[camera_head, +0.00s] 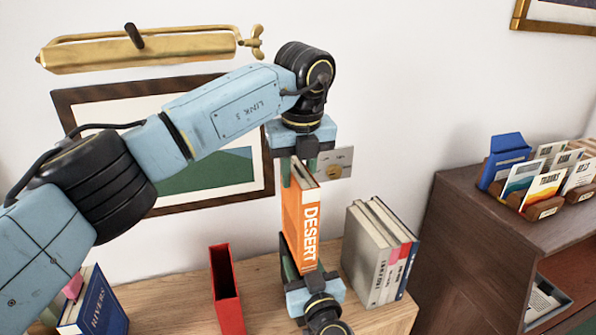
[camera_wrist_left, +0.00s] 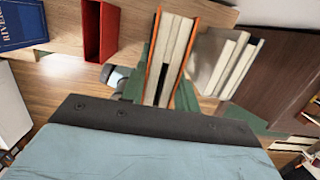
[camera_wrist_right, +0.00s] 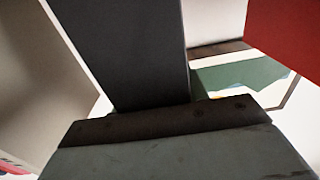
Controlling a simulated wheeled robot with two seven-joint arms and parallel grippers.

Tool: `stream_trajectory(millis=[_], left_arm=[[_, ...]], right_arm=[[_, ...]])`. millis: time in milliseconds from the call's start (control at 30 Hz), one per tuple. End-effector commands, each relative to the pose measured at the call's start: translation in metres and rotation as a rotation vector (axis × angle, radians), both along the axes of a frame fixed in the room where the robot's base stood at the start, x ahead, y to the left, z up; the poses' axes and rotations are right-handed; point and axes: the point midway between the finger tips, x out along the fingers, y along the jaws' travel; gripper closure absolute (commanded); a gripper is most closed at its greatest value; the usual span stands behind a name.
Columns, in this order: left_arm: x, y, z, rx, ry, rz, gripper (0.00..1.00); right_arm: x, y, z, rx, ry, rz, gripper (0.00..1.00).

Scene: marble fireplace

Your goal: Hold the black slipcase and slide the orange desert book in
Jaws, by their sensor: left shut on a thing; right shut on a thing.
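The orange desert book (camera_head: 299,215) stands upright in the head view, its lettered spine facing me. My left gripper (camera_head: 301,172) reaches down from above and is shut on its upper part. In the left wrist view the book (camera_wrist_left: 168,55) sits between green fingers, with orange cover edges and pale pages showing. My right gripper (camera_head: 303,266) is just below the book, reaching up. In the right wrist view it is shut on the black slipcase (camera_wrist_right: 125,50), a broad dark slab. The slipcase is mostly hidden in the head view. I cannot tell whether the book is inside it.
A red slipcase (camera_head: 226,290) stands left of the book on the wooden surface (camera_head: 175,306). Grey and white books (camera_head: 380,250) stand close on the right. A blue book (camera_head: 97,305) is at far left. A dark cabinet (camera_head: 460,235) with card holders stands at right.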

Motion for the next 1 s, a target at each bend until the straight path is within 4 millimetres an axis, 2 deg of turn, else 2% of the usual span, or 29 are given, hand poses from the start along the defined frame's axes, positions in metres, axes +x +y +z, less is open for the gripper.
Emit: stream_trajectory(millis=[1000], left_arm=[[0.000, 0.000, -0.036, -0.001, -0.003, 0.000, 1.00]], right_arm=[[0.000, 0.000, 0.000, 0.000, 0.000, 0.000, 0.83]])
